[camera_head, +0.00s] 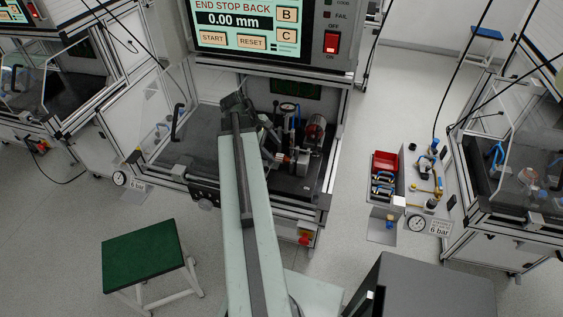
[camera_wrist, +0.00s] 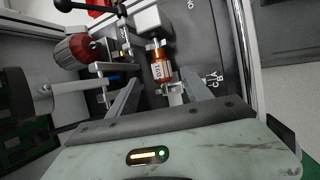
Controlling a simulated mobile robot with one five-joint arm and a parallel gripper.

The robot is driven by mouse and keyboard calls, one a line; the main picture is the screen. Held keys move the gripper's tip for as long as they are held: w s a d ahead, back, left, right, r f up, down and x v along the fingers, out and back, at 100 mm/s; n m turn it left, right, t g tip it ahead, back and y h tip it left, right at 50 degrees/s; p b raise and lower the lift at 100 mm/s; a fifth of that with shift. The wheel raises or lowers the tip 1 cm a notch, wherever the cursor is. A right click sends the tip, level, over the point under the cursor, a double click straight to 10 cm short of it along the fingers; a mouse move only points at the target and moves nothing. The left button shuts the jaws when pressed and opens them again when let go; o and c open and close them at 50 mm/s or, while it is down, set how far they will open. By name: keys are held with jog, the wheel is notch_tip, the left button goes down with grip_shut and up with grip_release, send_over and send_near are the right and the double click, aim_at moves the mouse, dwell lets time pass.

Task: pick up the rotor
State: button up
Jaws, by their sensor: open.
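The rotor (camera_wrist: 161,68), an orange-copper cylinder with a white label and metal shaft ends, shows in the wrist view just beyond my fingertips. Its upper end is by a light grey block (camera_wrist: 153,19). Its lower end is near a small metal support (camera_wrist: 174,94). My gripper (camera_wrist: 160,80) is open and empty, with one finger on each side of the rotor's lower part in the picture. I cannot tell whether the fingers have come level with it in depth. In the head view my arm reaches over the bench, and I cannot make out the rotor clearly.
A red motor-like part (camera_wrist: 75,52) and metal brackets stand close to the left of my fingers. A black lever knob (camera_wrist: 63,5) is above. The dark bench plate (camera_head: 190,135) is mostly clear on the left. A green stool (camera_head: 143,252) stands in front.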

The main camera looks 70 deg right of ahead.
jog(key=b+x, duration=0.4)
jog(key=x, duration=0.1)
jog(key=shift+a+f+b, duration=0.2)
jog(key=shift+f+b, duration=0.05)
jog(key=shift+b, duration=0.05)
jog(key=shift+r, duration=0.2)
grip_shut()
jog(key=shift+r, duration=0.1)
notch_tip(320, 180, up, 10)
jog(key=p, duration=1)
notch_tip(320, 180, up, 5)
jog(key=p, duration=0.6)
send_over(278, 155)
jog(key=shift+s+b, duration=0.1)
jog(key=shift+b, duration=0.2)
